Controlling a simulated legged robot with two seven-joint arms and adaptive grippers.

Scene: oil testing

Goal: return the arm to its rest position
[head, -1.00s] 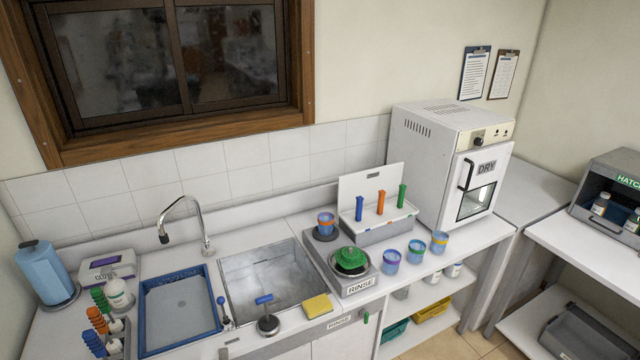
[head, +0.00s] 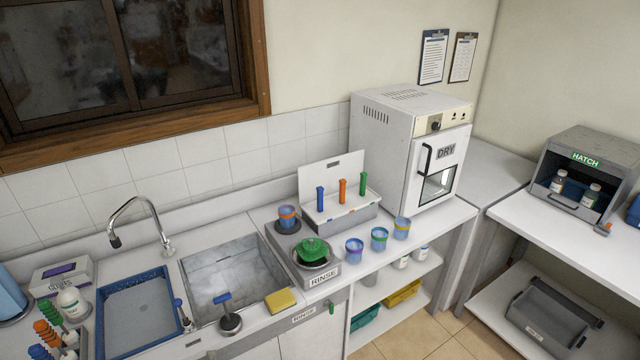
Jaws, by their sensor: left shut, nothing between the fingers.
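Neither of my grippers nor any part of my arms can be made out in the head view. The counter (head: 262,330) in front of me shows no gripper over it. Three cups stand in a row on the counter: a blue one (head: 354,251), a green-banded one (head: 379,239) and an orange-banded one (head: 401,228).
The sink (head: 232,272) with its faucet (head: 135,215), a blue-rimmed tray (head: 108,290) and a yellow sponge (head: 281,300) are at left. The DRY oven (head: 395,150) stands behind the cups. The HATCH box (head: 575,143) is on the right table (head: 530,225).

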